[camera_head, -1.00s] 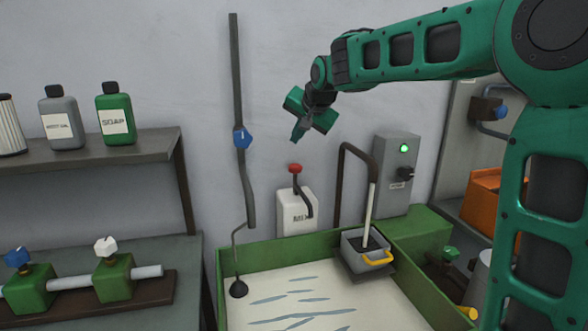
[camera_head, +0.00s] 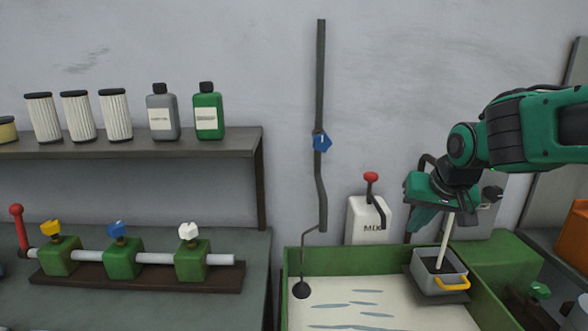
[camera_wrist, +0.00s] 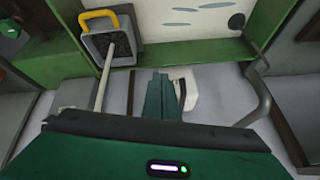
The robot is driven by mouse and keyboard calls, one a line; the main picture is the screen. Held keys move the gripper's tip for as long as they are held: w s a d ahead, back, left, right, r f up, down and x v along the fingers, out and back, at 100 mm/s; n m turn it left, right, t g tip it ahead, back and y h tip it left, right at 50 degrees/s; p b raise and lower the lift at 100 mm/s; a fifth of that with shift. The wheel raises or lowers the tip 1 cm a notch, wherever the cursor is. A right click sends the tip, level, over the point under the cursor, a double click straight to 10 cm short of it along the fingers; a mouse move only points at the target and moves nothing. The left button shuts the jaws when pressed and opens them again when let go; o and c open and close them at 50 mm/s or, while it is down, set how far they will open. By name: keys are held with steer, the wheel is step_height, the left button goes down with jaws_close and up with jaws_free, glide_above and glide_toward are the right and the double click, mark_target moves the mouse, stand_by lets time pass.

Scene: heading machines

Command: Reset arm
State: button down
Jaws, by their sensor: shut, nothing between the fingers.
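My gripper (camera_head: 424,226) is at the right of the head view, on the end of my green arm, in front of the wall and above the back right corner of the green-walled basin (camera_head: 296,262). Its fingers are shut and empty. In the wrist view my gripper (camera_wrist: 158,80) points toward the basin's green wall (camera_wrist: 190,50), with the fingers together at the middle. Part of the grey box behind it is hidden by my arm.
A grey box with a yellow handle (camera_head: 440,284) sits in the basin corner, a pale rod rising from it near my gripper. A white MIX container (camera_head: 362,222) with a red-knobbed lever stands left of my gripper. A dark pipe with a blue valve (camera_head: 321,142) runs up the wall. Shelf and valves are left.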

steer(key=s+d+f+n+g, duration=0.1)
steer(key=s+f, duration=0.3)
steer(key=s, duration=0.2)
steer(key=s+f+n+g, duration=0.1)
steer(key=s+f+n, duration=0.15)
steer(key=s, duration=0.35)
steer(key=s+d+f+m+g, duration=0.1)
steer(key=s+d+m+g, duration=0.1)
steer(key=s+d, duration=0.4)
steer(key=s+d+f+m+g, duration=0.1)
steer(key=s+d+m, duration=0.4)
steer(key=s, duration=0.5)
steer(key=shift+s+d+f+g, duration=0.2)
steer(key=shift+d+g, duration=0.15)
steer(key=shift+g, duration=0.25)
steer(key=shift+w, duration=0.15)
steer(key=shift+w+f, duration=0.2)
steer(key=shift+w, duration=0.3)
